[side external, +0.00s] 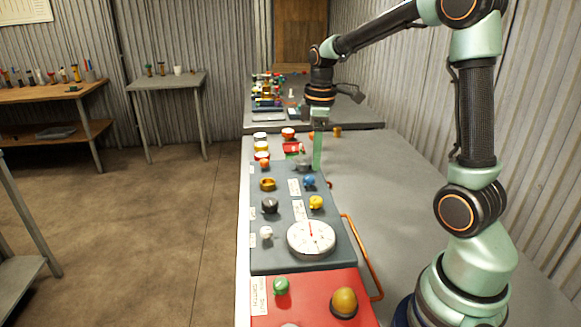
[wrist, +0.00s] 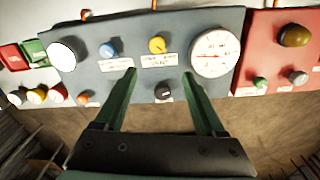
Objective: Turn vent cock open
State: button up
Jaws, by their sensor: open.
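A grey panel (side external: 290,263) carries several small knobs with white labels; the lettering is too small to read, so I cannot tell which one is the vent cock. A yellow knob (wrist: 157,45) and a blue knob (wrist: 107,50) sit above labels in the wrist view. A black knob (wrist: 163,92) shows between the finger lines, nearer me. In the side view the yellow knob (side external: 316,203) is close to the gauge and the blue knob (side external: 309,181) lies beyond it. My gripper (wrist: 159,74) is open and empty; in the side view it (side external: 317,166) points down over the panel's far end.
A round white gauge (side external: 311,238) with a red needle sits at the panel's near end. A red panel (side external: 262,310) with an amber dome (side external: 344,302) and a green knob (side external: 281,286) lies nearest the camera. An orange rail (side external: 362,256) runs alongside. The bench to the right is mostly clear.

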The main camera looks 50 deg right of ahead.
aim_at(316, 199)
jog(key=f, duration=0.8)
jog(key=d+f, duration=0.1)
jog(key=f, duration=0.4)
jog(key=shift+w, duration=0.15)
grip_shut()
